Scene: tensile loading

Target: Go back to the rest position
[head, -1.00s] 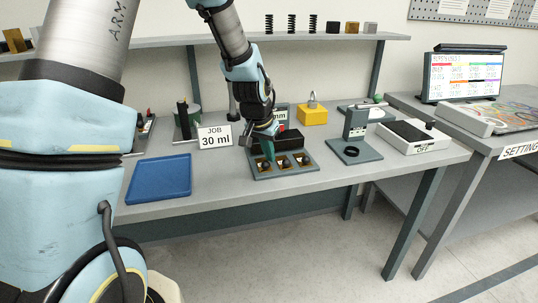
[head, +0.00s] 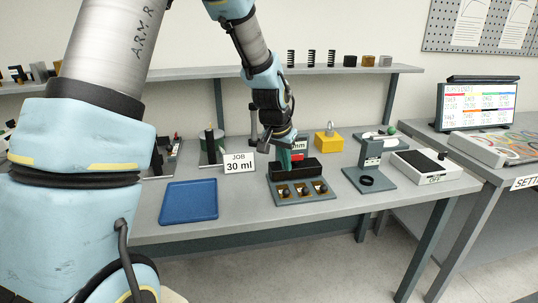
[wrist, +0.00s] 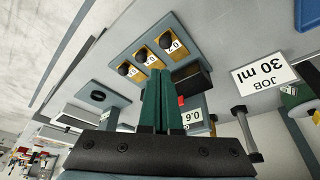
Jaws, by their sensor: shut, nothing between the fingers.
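My gripper (head: 285,160) hangs above the back of a grey holder in the head view, its green fingers pointing down. In the wrist view the two green fingers (wrist: 158,95) lie together, shut, with nothing between them. The grey holder (head: 304,198) has three yellow-lined pockets, each with a dark round knob in it. In the wrist view the pockets carry small number labels, one reading 0.2. A black block (head: 308,171) stands at the holder's back edge. My fingers partly hide the block and a small display behind it.
A blue tray (head: 189,202) lies left, with the JOB 30 ml card (head: 239,163) behind it. A grey stand (head: 371,165), a white box marked OFF (head: 428,166) and a yellow padlocked block (head: 329,141) stand right and behind. A shelf (head: 345,70) runs above the bench.

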